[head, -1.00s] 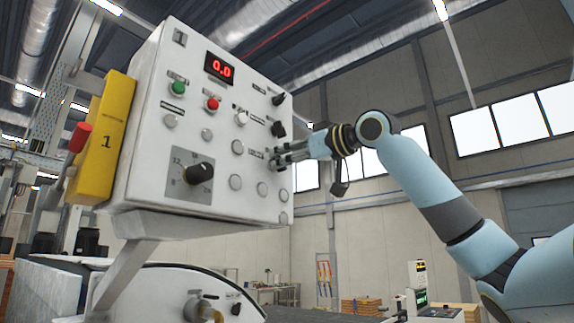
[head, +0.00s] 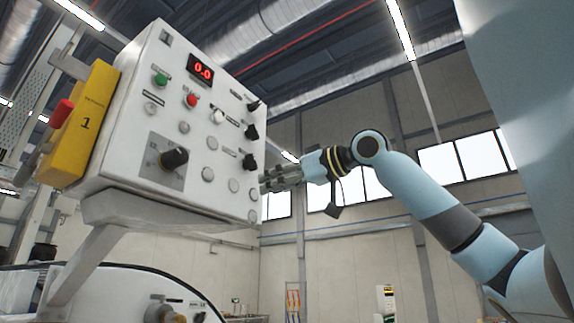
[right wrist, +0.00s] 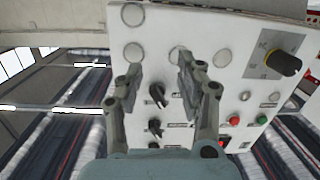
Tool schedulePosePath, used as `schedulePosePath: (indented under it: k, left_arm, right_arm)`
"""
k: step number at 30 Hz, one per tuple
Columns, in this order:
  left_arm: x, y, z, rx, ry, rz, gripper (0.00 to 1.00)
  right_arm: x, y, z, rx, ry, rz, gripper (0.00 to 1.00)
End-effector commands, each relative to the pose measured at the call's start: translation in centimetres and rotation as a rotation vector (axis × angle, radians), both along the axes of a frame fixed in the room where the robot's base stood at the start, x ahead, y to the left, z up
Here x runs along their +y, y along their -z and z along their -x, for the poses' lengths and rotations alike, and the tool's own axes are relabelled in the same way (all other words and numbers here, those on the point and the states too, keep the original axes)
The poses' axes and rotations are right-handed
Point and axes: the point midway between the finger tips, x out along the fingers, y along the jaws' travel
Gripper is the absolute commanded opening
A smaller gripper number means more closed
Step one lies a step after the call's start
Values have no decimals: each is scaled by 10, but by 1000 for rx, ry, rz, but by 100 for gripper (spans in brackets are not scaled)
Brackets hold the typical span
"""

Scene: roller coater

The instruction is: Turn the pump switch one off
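The white control panel (head: 190,120) fills the left of the head view. Three black rotary switches run down its right side: top (head: 254,105), middle (head: 251,132) and lower (head: 249,162). Their labels are too small to read, so I cannot tell which is pump switch one. My right gripper (head: 268,181) is by the panel's right edge, just below and right of the lower switch. In the right wrist view its fingers (right wrist: 158,65) are spread with nothing held. The lower switch (right wrist: 156,95) shows between them, apparently untouched. My left gripper is not in view.
The panel also carries a red display (head: 201,68), a green button (head: 160,80), a red button (head: 191,101) and a large black dial (head: 174,158). A yellow box (head: 88,125) with a red handle is on its left side.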

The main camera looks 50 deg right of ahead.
Motion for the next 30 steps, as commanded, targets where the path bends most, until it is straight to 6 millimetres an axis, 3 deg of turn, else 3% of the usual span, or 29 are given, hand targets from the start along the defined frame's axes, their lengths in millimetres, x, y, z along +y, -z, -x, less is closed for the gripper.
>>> schedulePosePath:
  k: [15, 30]
  left_arm:
    - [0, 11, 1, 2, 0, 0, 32]
    - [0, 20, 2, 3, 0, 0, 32]
  right_arm:
    - [-9, 100, -60, 130, -6, -111, 38]
    - [-21, 201, -102, 238, 21, -209, 38]
